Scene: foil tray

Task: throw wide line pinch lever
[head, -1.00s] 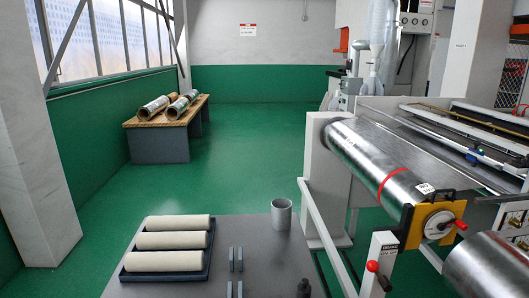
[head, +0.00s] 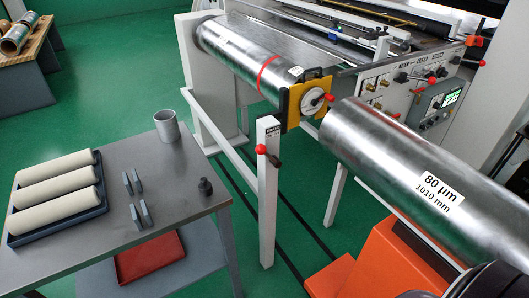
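No lever carries a label I can read as line pinch. A lever with a red ball (head: 262,149) is on a white post whose small label looks like BRAKE. A red-knobbed handle (head: 328,97) is on the yellow-framed chuck at the end of the mounted steel roll (head: 240,55). A red knob (head: 474,41) is at the machine's upper right end. The white side panel (head: 392,88) has brass fittings and small dark handles; its labels are too small to read. Neither of my grippers can be made out in the head view.
A large roll (head: 385,155) marked 80 µm, 1010 mm fills the right, above an orange unit (head: 375,262). A grey table (head: 190,215) at left holds a tray (head: 75,218) of cream rollers, a cup (head: 166,126) and small grey blocks. Green floor is open behind it.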

